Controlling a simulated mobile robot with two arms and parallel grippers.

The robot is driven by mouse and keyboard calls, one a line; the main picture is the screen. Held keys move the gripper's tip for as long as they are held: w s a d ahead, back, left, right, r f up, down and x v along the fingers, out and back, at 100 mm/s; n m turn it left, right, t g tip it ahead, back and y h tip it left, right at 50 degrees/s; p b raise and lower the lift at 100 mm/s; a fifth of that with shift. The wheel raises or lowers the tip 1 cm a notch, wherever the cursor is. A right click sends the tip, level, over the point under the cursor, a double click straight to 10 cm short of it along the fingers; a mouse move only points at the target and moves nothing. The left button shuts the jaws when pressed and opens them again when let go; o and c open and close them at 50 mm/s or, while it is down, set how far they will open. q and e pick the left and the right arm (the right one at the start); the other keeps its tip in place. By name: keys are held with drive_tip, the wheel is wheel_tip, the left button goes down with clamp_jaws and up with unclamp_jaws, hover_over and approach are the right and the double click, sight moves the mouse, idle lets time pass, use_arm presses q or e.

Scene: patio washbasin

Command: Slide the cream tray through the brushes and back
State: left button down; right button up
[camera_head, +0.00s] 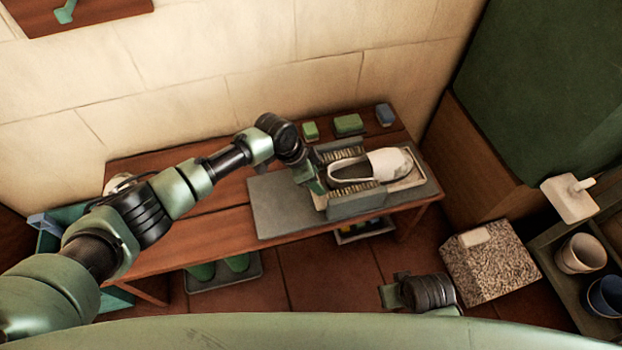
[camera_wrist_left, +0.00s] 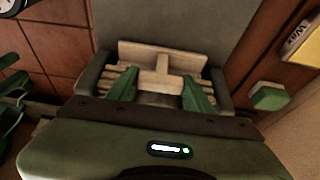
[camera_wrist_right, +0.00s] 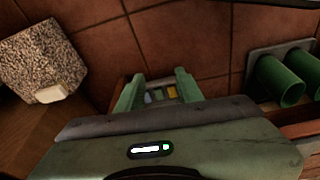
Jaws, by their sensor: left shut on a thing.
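The cream tray (camera_head: 412,182) lies on a grey board (camera_head: 275,212) on the wooden bench and carries a cream slip-on shoe (camera_head: 392,163). Its middle is between two grey brush blocks, the near one (camera_head: 356,206) and the far one (camera_head: 328,148), with bristles showing. My left gripper (camera_head: 315,184) is at the tray's left end, shut on its handle. In the left wrist view the cream end (camera_wrist_left: 160,52) of the tray and its handle show between my left fingers (camera_wrist_left: 160,92). My right gripper (camera_wrist_right: 158,88) is open and empty, low in front of the bench.
Green blocks (camera_head: 348,124) and a blue one (camera_head: 385,114) stand at the bench's back. A speckled block (camera_head: 488,262) and a shelf with cups (camera_head: 580,254) are at right. The board's left part is bare.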

use_arm(q)
drive_tip(key=shift+d+r, duration=0.1)
drive_tip(key=shift+d, duration=0.2)
drive_tip(key=c, duration=0.6)
unclamp_jaws()
drive_tip(key=shift+d, duration=0.1)
use_arm(e)
drive_tip(key=shift+d+f, duration=0.1)
use_arm(q)
drive_tip(key=shift+a+r, duration=0.2)
drive_tip(key=p+v, duration=0.2)
drive_tip(key=v, duration=0.5)
use_arm(e)
wheel_tip(320, 180, down, 7)
drive_tip(key=s, duration=0.2)
drive_tip(key=shift+g, duration=0.3)
use_arm(q)
drive_tip(key=shift+r, duration=0.1)
use_arm(e)
drive_tip(key=shift+o, duration=0.2)
